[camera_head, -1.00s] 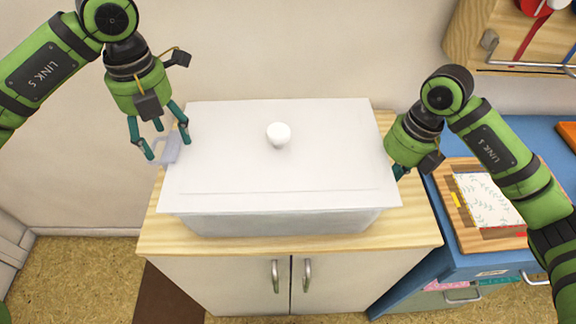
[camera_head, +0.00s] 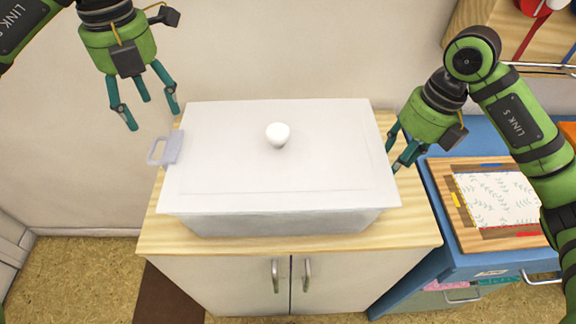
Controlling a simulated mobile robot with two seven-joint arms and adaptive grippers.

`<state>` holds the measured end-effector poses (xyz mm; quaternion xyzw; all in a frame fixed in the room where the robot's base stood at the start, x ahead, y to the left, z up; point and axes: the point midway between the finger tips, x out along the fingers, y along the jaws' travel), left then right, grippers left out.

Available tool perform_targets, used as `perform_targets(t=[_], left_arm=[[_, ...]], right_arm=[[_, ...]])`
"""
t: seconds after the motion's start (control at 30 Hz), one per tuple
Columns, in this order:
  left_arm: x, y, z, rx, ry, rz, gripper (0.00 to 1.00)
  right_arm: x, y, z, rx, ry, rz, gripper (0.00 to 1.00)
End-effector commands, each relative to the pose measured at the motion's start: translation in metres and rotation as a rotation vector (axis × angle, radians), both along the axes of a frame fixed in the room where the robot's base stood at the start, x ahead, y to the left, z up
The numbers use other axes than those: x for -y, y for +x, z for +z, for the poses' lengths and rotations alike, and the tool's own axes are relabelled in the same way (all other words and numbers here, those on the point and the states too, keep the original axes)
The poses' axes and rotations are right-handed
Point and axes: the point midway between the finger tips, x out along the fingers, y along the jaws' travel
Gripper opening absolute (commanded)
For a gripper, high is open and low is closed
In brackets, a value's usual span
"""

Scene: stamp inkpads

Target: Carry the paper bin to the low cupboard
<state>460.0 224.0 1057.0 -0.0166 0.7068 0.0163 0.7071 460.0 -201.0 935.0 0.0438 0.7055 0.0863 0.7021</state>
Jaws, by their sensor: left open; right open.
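The paper bin (camera_head: 225,155) is a white lidded box with a round white knob (camera_head: 277,134) on its lid. It stands upright on the wooden top (camera_head: 160,232) of the low cupboard (camera_head: 235,283). A pale handle (camera_head: 168,149) sticks out on its left side. My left gripper (camera_head: 150,118) is open and empty, above and left of that handle, apart from it. My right gripper (camera_head: 398,160) is open beside the bin's right side. The bin's right handle is not visible, and I cannot tell whether the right fingers touch the bin.
A blue drawer unit (camera_head: 440,262) stands right of the cupboard. On it lies a wooden tray (camera_head: 468,236) with a leaf-patterned sheet (camera_head: 500,195). A wooden shelf (camera_head: 478,32) is at the upper right. The wall is close behind the bin.

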Motion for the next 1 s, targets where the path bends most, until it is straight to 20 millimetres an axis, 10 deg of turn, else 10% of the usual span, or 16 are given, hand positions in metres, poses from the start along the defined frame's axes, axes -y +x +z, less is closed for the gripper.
perform_targets(t=[0.33, 1.0], left_arm=[[0.000, 0.000, 0.000, 0.000, 0.000, 0.000, 0.63], [0.000, 0.000, 0.000, 0.000, 0.000, 0.000, 0.63]], right_arm=[[0.010, 0.001, 0.053, 0.003, -0.001, -0.002, 0.42], [0.011, 0.001, 0.057, 0.000, 0.000, -0.001, 0.42]])
